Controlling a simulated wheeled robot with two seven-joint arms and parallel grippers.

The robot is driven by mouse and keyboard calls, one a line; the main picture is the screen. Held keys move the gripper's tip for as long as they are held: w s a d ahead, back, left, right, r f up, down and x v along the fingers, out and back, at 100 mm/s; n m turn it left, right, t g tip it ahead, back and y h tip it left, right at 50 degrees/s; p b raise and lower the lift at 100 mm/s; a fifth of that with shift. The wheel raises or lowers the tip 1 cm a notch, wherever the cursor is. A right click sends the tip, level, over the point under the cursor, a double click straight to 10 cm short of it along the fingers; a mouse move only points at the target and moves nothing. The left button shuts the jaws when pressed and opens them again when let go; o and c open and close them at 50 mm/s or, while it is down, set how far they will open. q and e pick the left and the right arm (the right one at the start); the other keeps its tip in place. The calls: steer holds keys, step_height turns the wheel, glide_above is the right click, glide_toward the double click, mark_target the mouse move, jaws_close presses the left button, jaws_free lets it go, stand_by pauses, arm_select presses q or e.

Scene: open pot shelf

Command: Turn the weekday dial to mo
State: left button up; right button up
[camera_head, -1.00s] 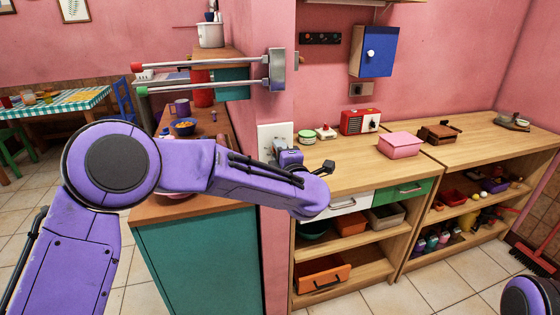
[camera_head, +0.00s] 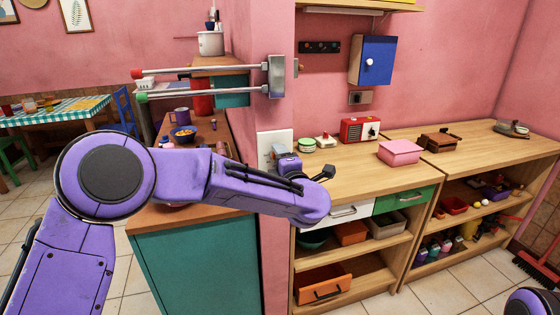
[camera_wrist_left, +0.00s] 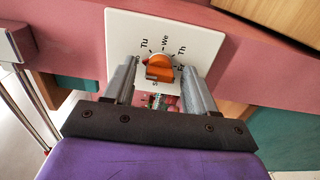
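The weekday dial is an orange round knob (camera_wrist_left: 160,66) on a white wall plate (camera_wrist_left: 205,42) in the left wrist view. Day letters Tu, We and Th ring it; other letters are partly hidden. I cannot tell for sure which day it points at. My left gripper (camera_wrist_left: 160,74) is open, with one finger on each side of the knob and gaps visible between. In the head view the white plate (camera_head: 266,142) is on the pink pillar's face, and my left gripper (camera_head: 284,162) is in front of it, hiding the knob. My right gripper is out of view.
A wooden shelf unit (camera_head: 345,158) stands right of the plate, with a red radio (camera_head: 360,130) and a pink box (camera_head: 400,151) on top. A wall rail (camera_head: 205,92) juts left above my arm. A teal cabinet (camera_head: 195,265) stands below it.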

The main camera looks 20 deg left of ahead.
arm_select(q)
steer(key=b+v, duration=0.2)
steer(key=v, duration=0.8)
steer(key=shift+s+d, duration=0.2)
steer(key=shift+s, duration=0.05)
